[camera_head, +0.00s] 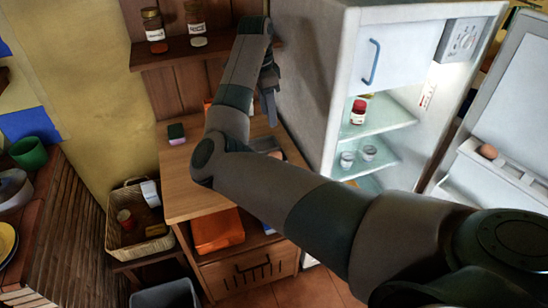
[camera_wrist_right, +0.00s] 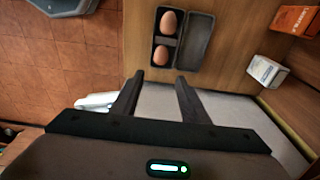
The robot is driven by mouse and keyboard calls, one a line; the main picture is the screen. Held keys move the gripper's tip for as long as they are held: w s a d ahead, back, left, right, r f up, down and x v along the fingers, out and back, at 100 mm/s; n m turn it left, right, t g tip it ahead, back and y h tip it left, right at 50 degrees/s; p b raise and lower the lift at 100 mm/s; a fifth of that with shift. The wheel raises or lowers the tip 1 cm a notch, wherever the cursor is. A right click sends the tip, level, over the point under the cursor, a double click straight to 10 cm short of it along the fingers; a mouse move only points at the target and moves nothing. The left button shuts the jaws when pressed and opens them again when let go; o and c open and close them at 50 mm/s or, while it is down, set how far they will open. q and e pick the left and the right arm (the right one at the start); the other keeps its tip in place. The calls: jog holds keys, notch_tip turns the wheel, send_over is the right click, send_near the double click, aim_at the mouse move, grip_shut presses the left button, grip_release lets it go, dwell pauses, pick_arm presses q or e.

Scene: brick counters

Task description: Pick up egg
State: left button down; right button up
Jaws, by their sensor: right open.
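Two brown eggs sit in a dark open egg box (camera_wrist_right: 181,42) on the wooden counter in the right wrist view. One egg (camera_wrist_right: 168,22) is at the far end and the other egg (camera_wrist_right: 160,55) is nearer my gripper. My right gripper (camera_wrist_right: 157,80) is open and empty, with its fingers pointing toward the nearer egg and apart from it. In the head view my right gripper (camera_head: 270,118) hangs above the counter beside the fridge, and my arm hides much of the box. Another egg (camera_head: 488,151) sits in the open fridge door. My left gripper is out of view.
The open fridge (camera_head: 307,85) stands right of the counter (camera_head: 185,190). In the wrist view an orange carton (camera_wrist_right: 296,20) and a white box (camera_wrist_right: 267,71) stand to the right. A basket (camera_head: 150,241) is lower left.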

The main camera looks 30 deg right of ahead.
jog(key=p, duration=0.5)
send_over(275, 153)
jog(key=f, duration=0.7)
jog(key=a+f, duration=0.1)
jog(key=f, duration=0.3)
jog(key=shift+f, duration=0.1)
jog(key=shift+d+f, duration=0.1)
jog(key=shift+f, duration=0.35)
